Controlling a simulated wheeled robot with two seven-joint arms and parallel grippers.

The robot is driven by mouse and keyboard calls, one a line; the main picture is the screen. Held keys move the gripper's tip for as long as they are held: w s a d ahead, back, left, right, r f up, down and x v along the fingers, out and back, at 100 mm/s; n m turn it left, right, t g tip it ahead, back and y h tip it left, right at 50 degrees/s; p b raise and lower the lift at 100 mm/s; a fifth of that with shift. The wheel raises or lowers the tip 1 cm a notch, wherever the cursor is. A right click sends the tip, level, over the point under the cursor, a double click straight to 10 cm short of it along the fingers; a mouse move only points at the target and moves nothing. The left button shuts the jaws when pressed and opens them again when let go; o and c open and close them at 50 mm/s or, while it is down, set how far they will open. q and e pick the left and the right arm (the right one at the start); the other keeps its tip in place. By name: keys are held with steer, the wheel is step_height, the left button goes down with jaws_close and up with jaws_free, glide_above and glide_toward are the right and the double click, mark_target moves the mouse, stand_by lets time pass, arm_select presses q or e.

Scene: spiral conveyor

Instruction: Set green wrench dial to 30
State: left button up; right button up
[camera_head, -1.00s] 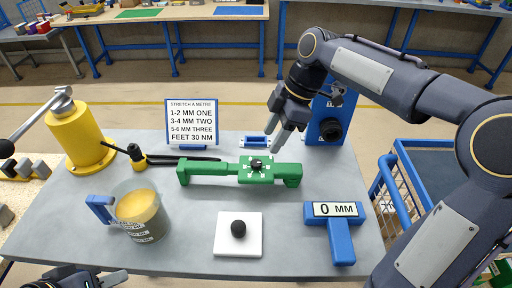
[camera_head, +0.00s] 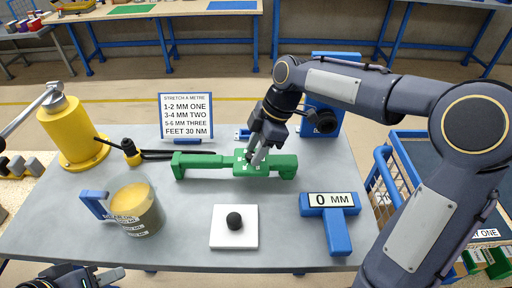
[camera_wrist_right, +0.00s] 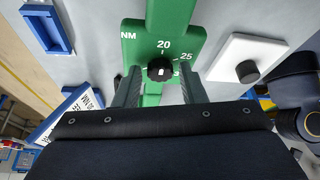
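The green wrench (camera_head: 205,163) lies across the table, with its dial plate near its right part. In the right wrist view the black dial knob (camera_wrist_right: 160,69) sits on the green plate, with 20 and 25 readable beside it; other marks are hidden or too small. The knob's exact setting is unclear. My right gripper (camera_head: 256,155) is above the dial, pointing down, its fingers apart on either side of the knob and with nothing gripped. My left gripper (camera_head: 95,278) is at the bottom left edge, partly cut off, far from the wrench.
A sign (camera_head: 187,118) reading "FEET 30 NM" stands behind the wrench. A jug (camera_head: 137,210), a white pad with a black knob (camera_head: 234,240), a blue gauge reading 0 MM (camera_head: 338,225) and a yellow post (camera_head: 75,130) stand around.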

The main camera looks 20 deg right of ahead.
steer(key=c, duration=0.7)
